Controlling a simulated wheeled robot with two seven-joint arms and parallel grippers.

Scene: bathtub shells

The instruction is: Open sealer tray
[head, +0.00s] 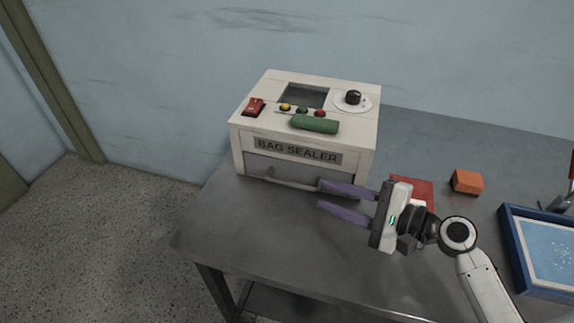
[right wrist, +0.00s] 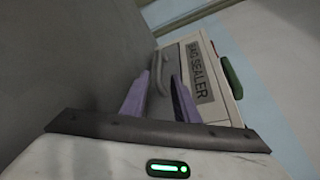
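The bag sealer (head: 300,128) is a cream box on the grey table, labelled BAG SEALER. Its front tray (head: 262,164) sits under the label, with a bar handle (head: 280,182) along the front; the tray looks closed. My right gripper (head: 319,195) is open at the right end of the handle, its purple fingers pointing left. In the right wrist view, the handle (right wrist: 157,75) shows ahead of and between the spread fingers (right wrist: 160,82), with the sealer (right wrist: 205,85) to the right. I cannot tell whether a finger touches the handle. My left gripper is not in view.
On top of the sealer are a red switch (head: 254,107), a green handle (head: 315,124) and a dial (head: 353,98). An orange block (head: 467,181), a red item (head: 415,188) and a blue-rimmed tray (head: 512,240) lie to the right. The table in front of the sealer is clear.

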